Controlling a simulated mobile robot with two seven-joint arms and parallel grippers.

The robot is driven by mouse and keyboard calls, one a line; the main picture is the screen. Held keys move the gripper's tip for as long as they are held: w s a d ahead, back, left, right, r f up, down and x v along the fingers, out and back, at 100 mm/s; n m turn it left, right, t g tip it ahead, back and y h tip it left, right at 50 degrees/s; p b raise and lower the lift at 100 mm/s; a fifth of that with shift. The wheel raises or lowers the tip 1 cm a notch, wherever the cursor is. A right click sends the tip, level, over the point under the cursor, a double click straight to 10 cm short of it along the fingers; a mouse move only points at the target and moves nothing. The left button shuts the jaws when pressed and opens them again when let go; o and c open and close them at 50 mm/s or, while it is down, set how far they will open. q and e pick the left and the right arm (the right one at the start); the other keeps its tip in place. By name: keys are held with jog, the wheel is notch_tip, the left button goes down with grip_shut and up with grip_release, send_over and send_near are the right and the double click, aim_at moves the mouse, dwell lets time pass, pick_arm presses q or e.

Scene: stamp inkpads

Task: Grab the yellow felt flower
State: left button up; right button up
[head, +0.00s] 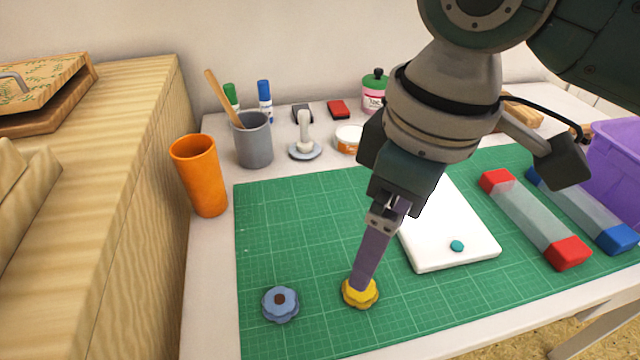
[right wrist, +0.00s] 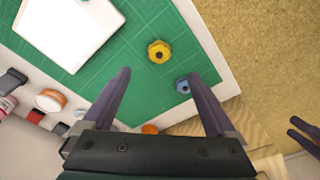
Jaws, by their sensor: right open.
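The yellow felt flower (head: 366,300) lies on the green cutting mat (head: 310,230), near its front edge. My right gripper (head: 363,282) points down at it; in the head view its finger overlaps the flower's back part. In the right wrist view the right gripper (right wrist: 158,73) is open and empty, and the yellow flower (right wrist: 159,51) shows just ahead of the gap between its fingertips. Contact cannot be told. My left gripper is out of the head view; dark fingers, apparently its own, show apart at the right edge of the right wrist view (right wrist: 305,137).
A blue flower (head: 280,304) lies left of the yellow one. A white board (head: 450,235) with a teal dot (head: 457,246) lies to the right, then red (head: 535,215) and blue (head: 585,208) ended bars. An orange cup (head: 200,175) and grey cup (head: 252,140) stand at left.

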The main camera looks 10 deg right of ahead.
aim_at(366, 291)
jog(key=f, duration=0.2)
jog(key=f+b, duration=0.1)
jog(key=shift+w+a+f, duration=0.1)
jog(key=shift+a+f, duration=0.1)
jog(key=shift+f, duration=0.2)
jog(key=f, duration=0.1)
jog(key=f+b, duration=0.1)
jog(key=f, duration=0.1)
jog(key=f+b, duration=0.1)
jog(key=f, duration=0.1)
jog(key=shift+w+a+f, duration=0.1)
jog(key=shift+w+f, duration=0.1)
jog(key=shift+w, duration=0.05)
jog(key=c, duration=1.4)
jog(key=shift+r, duration=0.15)
